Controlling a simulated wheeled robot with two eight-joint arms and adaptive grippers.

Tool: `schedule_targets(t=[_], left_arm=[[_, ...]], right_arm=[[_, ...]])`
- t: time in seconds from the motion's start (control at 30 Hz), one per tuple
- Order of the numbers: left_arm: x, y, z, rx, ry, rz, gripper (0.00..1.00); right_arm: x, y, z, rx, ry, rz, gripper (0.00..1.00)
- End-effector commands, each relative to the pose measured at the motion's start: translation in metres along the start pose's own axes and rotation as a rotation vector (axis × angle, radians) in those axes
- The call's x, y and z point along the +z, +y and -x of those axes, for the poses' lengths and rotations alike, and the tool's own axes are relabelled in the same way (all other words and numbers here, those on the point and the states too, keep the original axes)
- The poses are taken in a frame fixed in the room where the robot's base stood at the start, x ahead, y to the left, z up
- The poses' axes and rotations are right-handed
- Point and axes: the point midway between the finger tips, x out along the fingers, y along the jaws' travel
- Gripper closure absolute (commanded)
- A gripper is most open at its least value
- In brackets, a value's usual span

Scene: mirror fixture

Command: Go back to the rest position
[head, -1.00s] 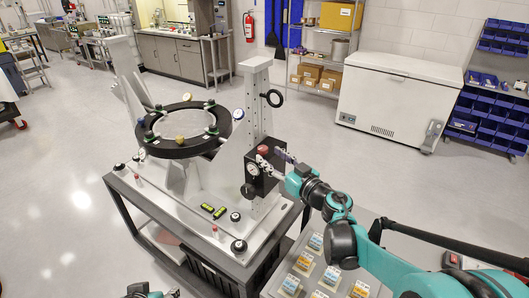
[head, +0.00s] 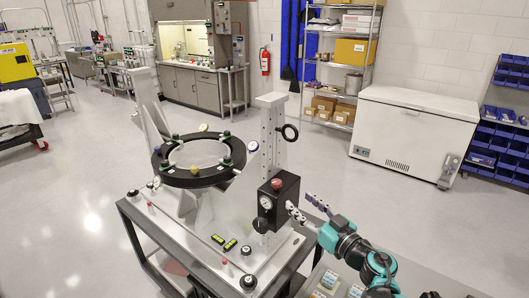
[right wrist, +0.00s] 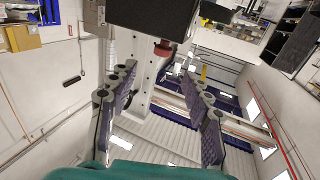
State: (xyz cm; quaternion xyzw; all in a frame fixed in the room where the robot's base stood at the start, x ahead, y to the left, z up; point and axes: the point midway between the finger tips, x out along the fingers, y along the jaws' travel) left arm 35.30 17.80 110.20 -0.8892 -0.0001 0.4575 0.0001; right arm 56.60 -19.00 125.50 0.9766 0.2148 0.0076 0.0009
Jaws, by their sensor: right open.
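My right gripper (head: 300,205) is open and empty, just right of the black control box (head: 279,201) on the mirror fixture. The box carries a red knob (head: 277,184) on top and a round gauge on its face. In the right wrist view my right gripper's two purple-padded fingers (right wrist: 157,82) stand apart with nothing between them. The black box (right wrist: 150,14) and red knob (right wrist: 163,48) show beyond the fingertips there. Whether a fingertip touches the box is unclear. The fixture's black ring (head: 157,164) lies level between its uprights. My left gripper is out of view.
The fixture stands on a grey-framed cart (head: 135,214). A tray with small labelled boxes (head: 330,280) is below my right arm. A white chest freezer (head: 413,130) and a shelf rack (head: 345,60) stand behind. Open floor (head: 400,215) lies between cart and freezer.

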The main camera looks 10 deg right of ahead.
Motion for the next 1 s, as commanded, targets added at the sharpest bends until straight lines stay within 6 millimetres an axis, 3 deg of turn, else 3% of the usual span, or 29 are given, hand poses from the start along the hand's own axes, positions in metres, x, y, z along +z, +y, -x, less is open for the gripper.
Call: schedule_targets(t=[0.17,0.27,0.37,0.5,0.67,0.8,1.0], left_arm=[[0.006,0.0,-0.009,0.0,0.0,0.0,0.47],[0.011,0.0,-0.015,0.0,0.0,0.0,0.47],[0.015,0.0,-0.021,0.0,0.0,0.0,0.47],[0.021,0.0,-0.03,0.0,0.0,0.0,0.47],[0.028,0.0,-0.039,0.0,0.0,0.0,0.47],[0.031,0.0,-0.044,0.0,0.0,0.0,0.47],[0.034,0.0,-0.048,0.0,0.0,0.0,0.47]], right_arm=[[-0.028,0.018,0.009,0.181,0.096,0.035,0.51],[-0.036,0.039,0.027,0.364,0.116,0.04,0.51],[-0.023,0.055,0.052,0.537,0.057,0.018,0.51],[0.029,0.056,0.09,0.696,-0.149,-0.045,0.51],[0.11,0.017,0.131,0.703,-0.477,-0.126,0.51],[0.164,-0.033,0.159,0.599,-0.717,-0.173,0.51],[0.202,-0.087,0.185,0.443,-0.908,-0.203,0.51]])
